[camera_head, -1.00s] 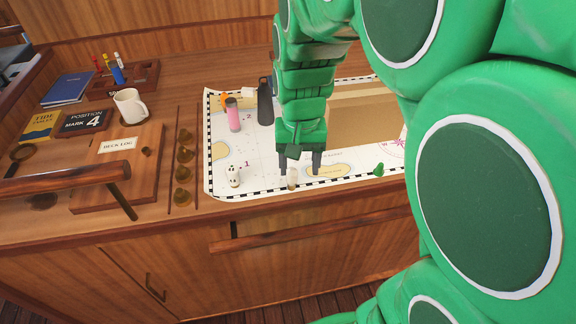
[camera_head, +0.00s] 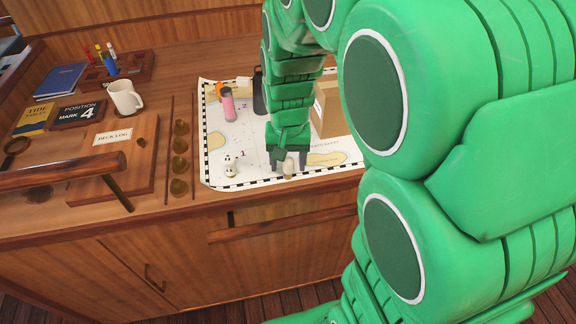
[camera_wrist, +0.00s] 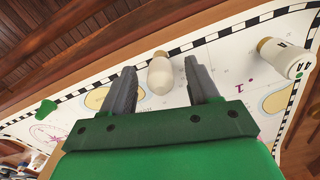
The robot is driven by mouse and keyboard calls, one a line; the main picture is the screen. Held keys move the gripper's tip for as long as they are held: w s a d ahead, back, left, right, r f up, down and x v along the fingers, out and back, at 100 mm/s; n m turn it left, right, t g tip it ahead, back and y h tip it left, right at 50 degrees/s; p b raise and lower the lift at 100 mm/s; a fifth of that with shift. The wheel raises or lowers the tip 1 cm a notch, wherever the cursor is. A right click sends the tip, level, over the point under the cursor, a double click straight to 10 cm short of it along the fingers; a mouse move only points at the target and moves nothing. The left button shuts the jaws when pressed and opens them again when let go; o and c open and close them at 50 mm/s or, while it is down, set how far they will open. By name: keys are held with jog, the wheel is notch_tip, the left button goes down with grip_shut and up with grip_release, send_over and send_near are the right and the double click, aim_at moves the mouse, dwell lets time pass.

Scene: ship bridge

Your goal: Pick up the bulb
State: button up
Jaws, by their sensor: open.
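The bulb (camera_wrist: 160,76) is a small off-white piece with a narrower beige end, lying on the chart. In the wrist view it lies between and a little beyond the fingertips of my gripper (camera_wrist: 161,78), with gaps on both sides. In the head view the bulb (camera_head: 288,166) shows between the dark fingers of my gripper (camera_head: 289,160), close to the chart's front edge. My gripper is open and holds nothing. Whether the fingers touch the chart cannot be told.
A pink bottle (camera_head: 227,104), a dark bottle (camera_head: 259,92) and a cardboard box (camera_head: 328,108) stand on the chart (camera_head: 215,140). Brass pieces (camera_head: 180,146) line the left.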

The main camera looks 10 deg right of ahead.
jog(key=shift+f, duration=0.9)
jog(key=shift+c, duration=0.2)
jog(key=c, duration=1.1)
jog(key=shift+o, duration=0.2)
